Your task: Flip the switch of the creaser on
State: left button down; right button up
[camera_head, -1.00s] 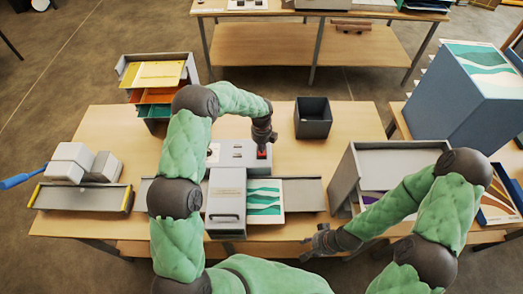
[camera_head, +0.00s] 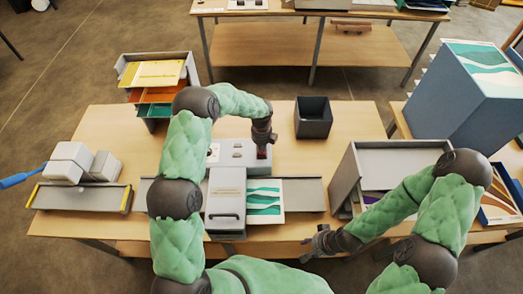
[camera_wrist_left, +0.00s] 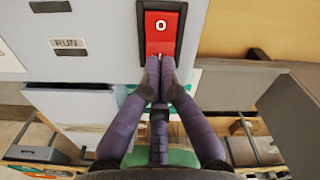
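The creaser (camera_head: 226,190) is a grey machine on the middle of the table, with a sheet with green waves (camera_head: 264,197) on its right side. Its red rocker switch (camera_wrist_left: 165,22), marked "O", sits in a black frame in the left wrist view. In the head view the switch is largely hidden by my left gripper (camera_head: 262,150). In the left wrist view the left gripper's fingertips (camera_wrist_left: 159,66) are together and empty, at the lower end of the switch; contact is hard to tell. My right gripper (camera_head: 317,243) is low at the table's front edge; its opening is unclear.
A black open bin (camera_head: 313,117) stands behind the creaser to the right. A grey tray unit (camera_head: 392,160) stands at the right. White blocks (camera_head: 71,162) and a grey tray (camera_head: 78,198) lie at the left. A panel label reads "RUN" (camera_wrist_left: 68,43).

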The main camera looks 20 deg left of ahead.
pick_arm(q)
jog(key=shift+f+b, duration=0.5)
jog(key=shift+f, duration=0.15)
dwell(0.3)
jog(key=shift+r, duration=0.1)
jog(key=shift+r+p, duration=1.8)
jog(key=shift+r, duration=1.65)
jog(key=shift+f, duration=0.1)
